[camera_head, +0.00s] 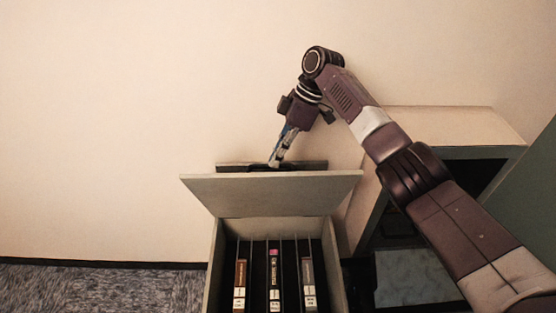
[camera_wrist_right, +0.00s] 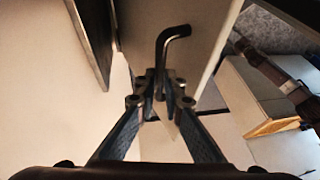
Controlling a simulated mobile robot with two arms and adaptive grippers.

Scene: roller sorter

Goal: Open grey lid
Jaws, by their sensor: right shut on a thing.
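The grey lid (camera_head: 230,192) is raised and tilted at the back of a box, and the inside of the box shows below it. My right gripper (camera_head: 275,162) is at the lid's far upper edge, reaching down from above. In the right wrist view its fingers (camera_wrist_right: 160,88) are shut on a dark bent handle (camera_wrist_right: 172,36) that stands against a pale panel (camera_wrist_right: 207,45), seemingly the lid. My left gripper is out of view.
The open box (camera_head: 215,262) holds several upright dividers and books, such as a brown one (camera_head: 240,280). A dark strip (camera_head: 235,167) shows behind the lid. A cabinet with an open front (camera_head: 450,125) stands at the right under my right arm. A bare wall is behind.

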